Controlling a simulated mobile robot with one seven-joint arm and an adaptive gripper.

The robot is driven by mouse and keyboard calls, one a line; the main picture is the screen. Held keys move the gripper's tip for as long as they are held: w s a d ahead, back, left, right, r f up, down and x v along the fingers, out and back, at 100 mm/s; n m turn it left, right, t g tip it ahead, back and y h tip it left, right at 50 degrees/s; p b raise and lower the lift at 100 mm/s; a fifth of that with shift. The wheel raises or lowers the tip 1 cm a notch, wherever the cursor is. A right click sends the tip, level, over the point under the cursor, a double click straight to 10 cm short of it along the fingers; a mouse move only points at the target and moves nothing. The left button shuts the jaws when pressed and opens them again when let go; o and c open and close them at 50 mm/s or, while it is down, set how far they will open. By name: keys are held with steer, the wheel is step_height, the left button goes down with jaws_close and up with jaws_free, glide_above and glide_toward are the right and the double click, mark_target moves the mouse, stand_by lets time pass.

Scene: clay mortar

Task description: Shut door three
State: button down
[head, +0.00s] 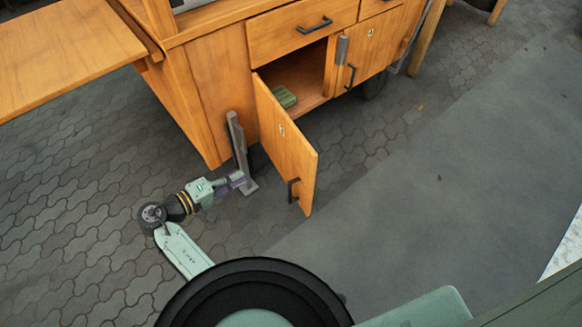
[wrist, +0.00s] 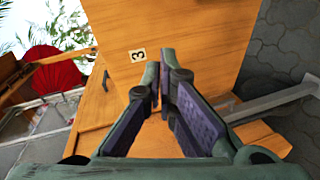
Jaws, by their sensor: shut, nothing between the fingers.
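Door three (head: 287,150) stands wide open from the lower front of the wooden cabinet. Its outer face, with a dark handle (head: 293,190) near the free edge, shows in the head view. In the wrist view the door panel (wrist: 190,30) fills the upper middle, and its "3" label (wrist: 138,55) is beside the fingers. My gripper (head: 240,179) is low, left of the door on its outer side. In the wrist view its fingertips (wrist: 155,82) are together, empty, and close in front of the panel. I cannot tell whether they touch it.
A grey post with a foot (head: 238,145) stands beside my gripper, by the cabinet front. A green item (head: 284,97) lies inside the open compartment. A neighbouring door (head: 372,50) is shut, under drawers (head: 300,30). The paved floor right of the door is clear.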

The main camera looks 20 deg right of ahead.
mark_target(309, 170)
steer(key=s+d+g+h+p, duration=0.1)
steer(key=s+d+g+h, duration=0.25)
steer(key=s, duration=0.35)
steer(key=shift+m+t, duration=0.25)
steer(key=shift+m, duration=0.05)
steer(key=d+p, duration=0.1)
steer(key=d, duration=0.3)
steer(key=w+d+p, duration=0.1)
steer(key=d, duration=0.3)
steer(key=w+d+p, duration=0.1)
steer(key=d, duration=0.3)
steer(key=shift+d+r, duration=0.25)
steer(key=shift+d, duration=0.05)
steer(key=shift+w+d+f, duration=0.1)
steer(key=shift+d, duration=0.45)
